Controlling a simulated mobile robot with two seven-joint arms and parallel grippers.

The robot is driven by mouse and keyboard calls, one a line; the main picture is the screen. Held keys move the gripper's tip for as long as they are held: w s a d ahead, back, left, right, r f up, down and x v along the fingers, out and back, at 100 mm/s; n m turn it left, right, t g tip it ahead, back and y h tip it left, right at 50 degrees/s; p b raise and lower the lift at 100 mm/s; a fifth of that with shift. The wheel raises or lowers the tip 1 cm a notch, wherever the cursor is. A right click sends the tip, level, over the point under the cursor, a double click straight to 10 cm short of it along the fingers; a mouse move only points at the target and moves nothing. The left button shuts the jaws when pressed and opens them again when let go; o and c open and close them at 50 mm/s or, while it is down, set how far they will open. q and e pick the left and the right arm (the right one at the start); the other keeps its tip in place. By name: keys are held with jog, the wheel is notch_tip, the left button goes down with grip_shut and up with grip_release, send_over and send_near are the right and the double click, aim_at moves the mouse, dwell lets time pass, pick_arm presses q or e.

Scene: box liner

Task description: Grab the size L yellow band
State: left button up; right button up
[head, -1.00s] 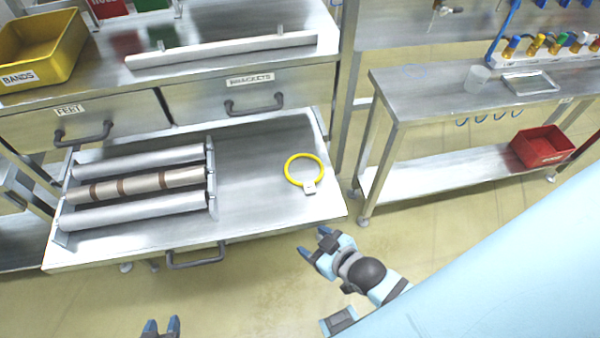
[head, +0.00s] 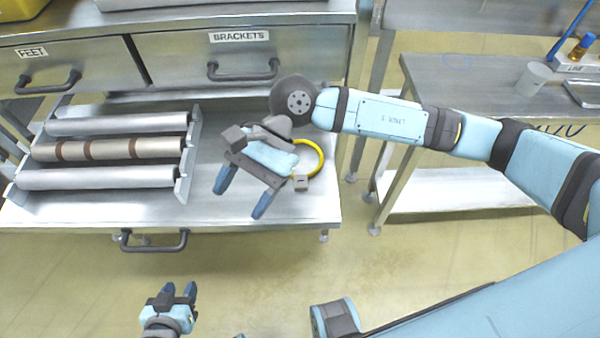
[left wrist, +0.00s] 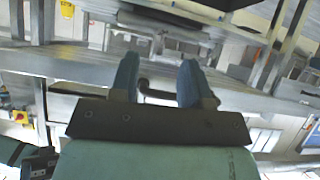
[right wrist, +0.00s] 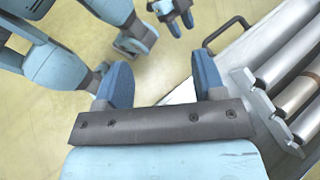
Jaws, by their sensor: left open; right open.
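A yellow ring-shaped band (head: 320,156) with a small pale tag (head: 301,183) lies on the right part of the pulled-out metal drawer tray. The tag's marking is too small to read. My right gripper (head: 243,193) is open and empty above the tray, left of the band, its fingers pointing toward the tray's front edge. Its wrist hides the band's left part. My left gripper (head: 179,290) is open and empty, in front of the tray and low in the head view. The band does not show in either wrist view.
The tray (head: 230,212) holds a rack with several rolls (head: 115,149) on its left. Closed drawers marked FEET (head: 80,65) and BRACKETS (head: 240,48) are behind it. A metal side table (head: 470,90) with a cup (head: 533,78) stands at right.

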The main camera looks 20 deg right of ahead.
jog(key=w+d+f+n+t+h+b, duration=0.25)
jog(key=w+d+f+h, duration=0.2)
jog(key=d, duration=0.25)
jog(key=n+t+h, duration=0.3)
jog(key=h, duration=0.2)
send_over(301, 185)
jog(key=shift+y, duration=0.25)
jog(key=f, duration=0.7)
jog(key=shift+w+d+f, duration=0.15)
jog(key=shift+w+d, duration=0.05)
jog(key=shift+w, duration=0.15)
jog(key=shift+s+a+f, duration=0.1)
jog(key=shift+s+f, duration=0.05)
jog(key=shift+f, duration=1.25)
jog(key=shift+s+a+f, duration=0.1)
jog(key=shift+s+f, duration=0.05)
jog(key=shift+f, duration=1.2)
jog(key=c, duration=0.8)
pick_arm(q)
jog(key=f, duration=0.2)
jog(key=shift+w+d+f, duration=0.1)
jog(key=shift+d+f, duration=0.1)
jog(key=shift+f, duration=0.15)
pick_arm(e)
jog(key=shift+c, duration=1.1)
